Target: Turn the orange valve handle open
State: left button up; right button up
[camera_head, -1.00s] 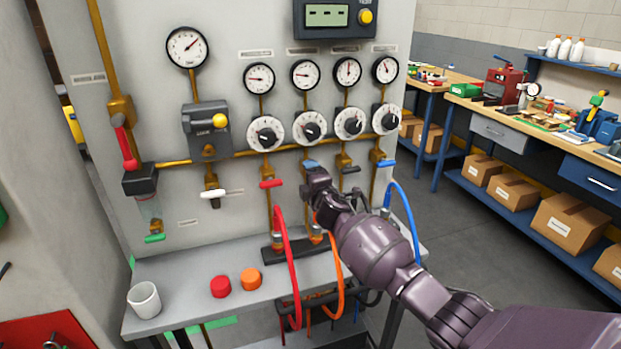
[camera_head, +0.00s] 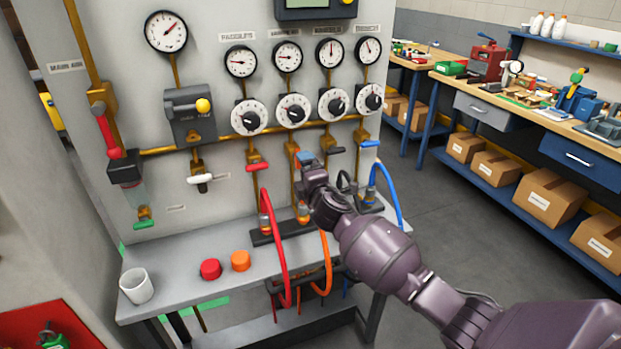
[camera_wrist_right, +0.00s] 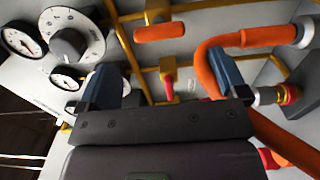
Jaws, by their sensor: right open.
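The orange valve handle (camera_wrist_right: 160,32) shows in the right wrist view as a short horizontal bar, above the gripper in the picture and between its fingers sideways. My right gripper (camera_wrist_right: 172,82) is open, with blue fingertips apart and nothing held between them. The handle lies beyond the fingertips; I cannot see contact. In the head view my right gripper (camera_head: 307,164) is at the row of panel valves, between the red handle (camera_head: 257,167) and the black handle (camera_head: 335,150). It hides the orange handle there. My left gripper is not in view.
An orange hose (camera_wrist_right: 208,62) curves close beside the right finger. A red hose (camera_head: 268,215) and a blue hose (camera_head: 390,190) hang nearby. Dials (camera_head: 293,110) sit above the valves. The shelf below holds a white cup (camera_head: 136,286) and red and orange caps (camera_head: 240,261).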

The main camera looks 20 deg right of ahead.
jog(key=shift+s+d, duration=0.1)
jog(key=shift+s, duration=1.8)
